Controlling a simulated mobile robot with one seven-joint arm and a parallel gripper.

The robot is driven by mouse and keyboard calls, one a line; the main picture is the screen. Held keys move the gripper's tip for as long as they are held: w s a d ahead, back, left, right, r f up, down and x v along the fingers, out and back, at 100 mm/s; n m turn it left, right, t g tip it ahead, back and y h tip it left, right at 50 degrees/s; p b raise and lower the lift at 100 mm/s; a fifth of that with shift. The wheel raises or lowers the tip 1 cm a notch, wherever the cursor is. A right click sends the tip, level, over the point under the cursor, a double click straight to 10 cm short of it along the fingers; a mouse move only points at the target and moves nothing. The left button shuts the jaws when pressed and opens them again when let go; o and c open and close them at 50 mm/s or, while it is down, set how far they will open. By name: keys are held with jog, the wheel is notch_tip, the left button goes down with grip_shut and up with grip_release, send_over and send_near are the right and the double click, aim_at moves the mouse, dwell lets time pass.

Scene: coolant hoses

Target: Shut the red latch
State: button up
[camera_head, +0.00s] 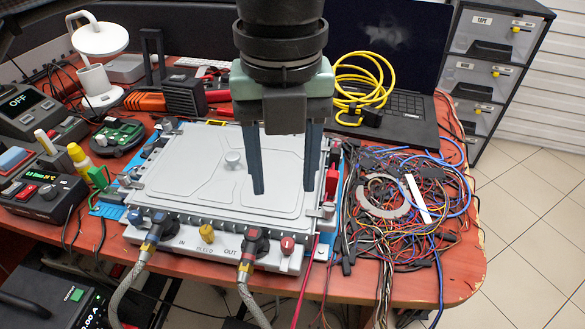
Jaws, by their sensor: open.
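A silver-grey coolant box (185,185) lies flat on the red table. Its front face has ports marked IN, BLEED and OUT. A red part (252,234) shows on the dark coupling (252,247) of the OUT hose; it looks like the red latch, but its position is too small to tell. A blue part (135,217) shows on the IN coupling (151,231). My gripper (283,191) points down over the right part of the lid, fingers apart with nothing between them. It is behind and to the right of the OUT coupling.
A yellow bleed knob (207,233) and a red knob (288,245) flank the OUT coupling. A red block (332,180) stands at the box's right edge. Tangled wires (405,210) cover the table's right. A laptop (408,105) and yellow cable (362,80) lie behind.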

aim_at(287, 242)
notch_tip(287, 242, down, 13)
jog(key=b, duration=0.3)
jog(key=shift+d+r+b, duration=0.15)
jog(key=shift+b, duration=0.15)
grip_shut()
